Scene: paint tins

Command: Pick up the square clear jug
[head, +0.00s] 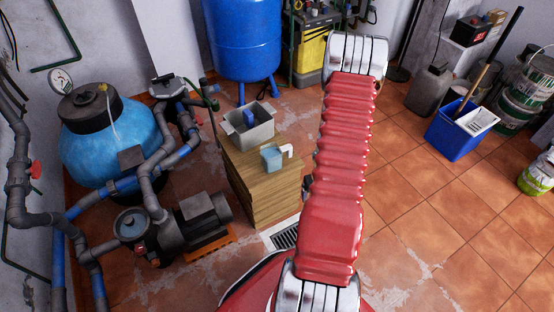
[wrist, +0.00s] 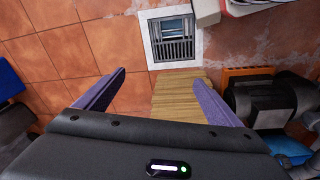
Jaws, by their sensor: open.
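The square clear jug (head: 271,158) looks pale blue with a white handle on its right side. In the head view it stands upright on the right part of the top of a wooden cabinet (head: 262,192). I cannot make out the jug in the wrist view, where part of the cabinet top (wrist: 180,95) shows between the fingers. My gripper (wrist: 160,77) is open, its two purple fingers spread wide with nothing seen between them. In the head view my red-sleeved arm reaches up right of the cabinet, and I cannot make out the gripper there.
A grey open box (head: 262,130) with a blue object in it stands behind the jug on the cabinet. A black pump (head: 200,218) and pipes lie to the left. A floor drain (wrist: 172,40) is near the cabinet. A blue bin (head: 455,132) stands right; tiled floor between is clear.

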